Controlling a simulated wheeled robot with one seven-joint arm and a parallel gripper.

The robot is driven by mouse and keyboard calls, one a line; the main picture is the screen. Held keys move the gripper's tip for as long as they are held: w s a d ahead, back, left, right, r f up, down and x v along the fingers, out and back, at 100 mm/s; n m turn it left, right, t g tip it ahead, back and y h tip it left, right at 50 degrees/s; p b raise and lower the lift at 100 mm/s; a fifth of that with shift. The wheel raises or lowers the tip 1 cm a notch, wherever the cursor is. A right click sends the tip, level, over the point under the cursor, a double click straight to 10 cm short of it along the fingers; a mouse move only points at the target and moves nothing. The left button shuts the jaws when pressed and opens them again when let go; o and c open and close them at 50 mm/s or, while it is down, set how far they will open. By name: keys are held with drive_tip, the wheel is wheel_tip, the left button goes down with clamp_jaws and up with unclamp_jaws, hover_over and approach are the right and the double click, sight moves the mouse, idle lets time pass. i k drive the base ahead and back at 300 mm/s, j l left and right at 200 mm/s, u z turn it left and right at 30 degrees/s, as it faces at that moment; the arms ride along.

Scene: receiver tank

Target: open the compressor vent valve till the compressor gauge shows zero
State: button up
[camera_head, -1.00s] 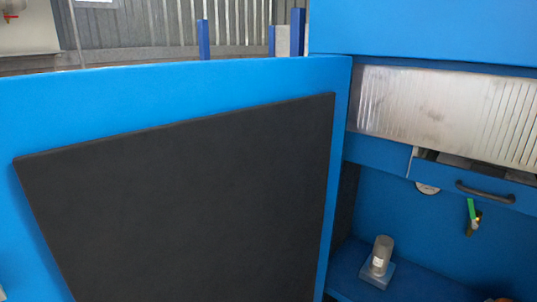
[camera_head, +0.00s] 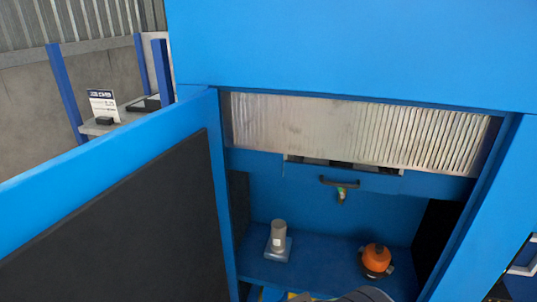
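No gauge face can be made out now.
An open blue door with a black panel (camera_head: 135,225) fills the left. Inside the cabinet, a grey cylinder (camera_head: 278,235) on a pale base and an orange round-topped object (camera_head: 376,258) stand on the blue shelf (camera_head: 325,262). A ribbed metal panel (camera_head: 350,130) spans above.

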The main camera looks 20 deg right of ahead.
sight(342, 196)
drive_tip(key=l+z, duration=0.1)
drive_tip(key=z, duration=0.3)
drive_tip(key=i+l+z, duration=0.1)
drive_tip(key=z, duration=0.35)
